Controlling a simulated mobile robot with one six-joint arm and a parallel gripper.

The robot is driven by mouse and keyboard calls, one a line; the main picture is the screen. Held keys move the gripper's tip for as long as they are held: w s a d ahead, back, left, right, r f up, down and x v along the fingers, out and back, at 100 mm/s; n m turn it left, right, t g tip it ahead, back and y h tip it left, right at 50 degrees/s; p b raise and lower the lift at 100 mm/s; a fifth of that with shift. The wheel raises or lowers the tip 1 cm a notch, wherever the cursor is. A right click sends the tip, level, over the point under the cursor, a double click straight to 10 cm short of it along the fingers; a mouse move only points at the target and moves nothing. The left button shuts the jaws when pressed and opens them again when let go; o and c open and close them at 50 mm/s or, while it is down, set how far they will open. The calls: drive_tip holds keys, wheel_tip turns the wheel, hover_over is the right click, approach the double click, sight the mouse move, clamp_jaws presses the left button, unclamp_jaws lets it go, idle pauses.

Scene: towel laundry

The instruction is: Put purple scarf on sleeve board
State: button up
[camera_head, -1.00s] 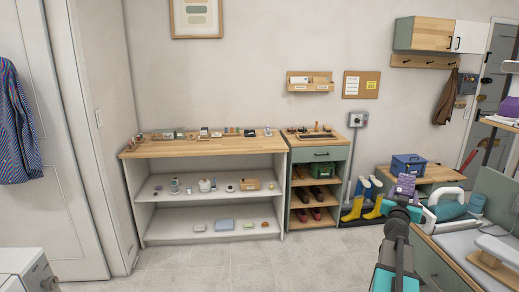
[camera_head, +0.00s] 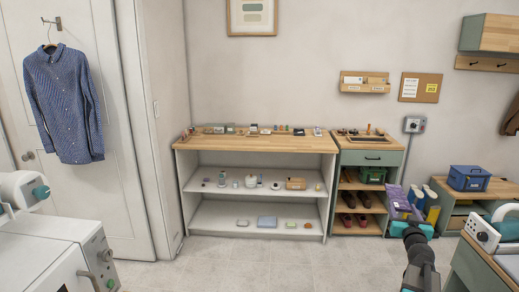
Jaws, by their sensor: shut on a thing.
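My gripper (camera_head: 410,226) is at the lower right, with the purple scarf (camera_head: 396,199) at its far end. The gripper is shut on the scarf, which is bunched up and hangs in front of the shoe shelf and the yellow boots. The fingertips are small and partly hidden by the scarf. I cannot see a sleeve board in the current view.
A wood-topped shelf unit (camera_head: 256,145) stands against the back wall, beside a shoe cabinet (camera_head: 369,158). Yellow boots (camera_head: 432,214) and a blue crate (camera_head: 468,178) are to the right. A white machine (camera_head: 50,255) is at lower left. Open tiled floor lies between.

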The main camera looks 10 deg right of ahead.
drive_tip(key=w+a+f+n+y+b, duration=0.1)
drive_tip(key=w+a+f+n+y, duration=0.2)
drive_tip(key=a, duration=0.5)
drive_tip(key=w+a+f+n+t+y+b, duration=0.15)
drive_tip(key=a+y, duration=0.25)
drive_tip(key=a, duration=0.5)
drive_tip(key=w+a+f+n+y, duration=0.1)
drive_tip(key=a+f+n+y, duration=0.25)
drive_tip(key=a, duration=0.45)
drive_tip(key=s+a+f+n+g+y, duration=0.2)
drive_tip(key=a+y, duration=0.2)
drive_tip(key=a, duration=0.4)
drive_tip(key=s+a+f+n+g+y+b, duration=0.1)
drive_tip(key=s+a+f+n+g+y, duration=0.1)
drive_tip(key=a, duration=0.7)
drive_tip(key=s+a+f+n+g+y+b, duration=0.1)
drive_tip(key=s+a+f+n+g+y, duration=0.1)
drive_tip(key=a+y, duration=0.4)
drive_tip(key=shift+s+a+f+n+g, duration=0.15)
drive_tip(key=shift+s+a+n+g, duration=0.5)
drive_tip(key=shift+s+a+n, duration=0.55)
drive_tip(key=d, duration=0.7)
drive_tip(key=shift+a, duration=0.1)
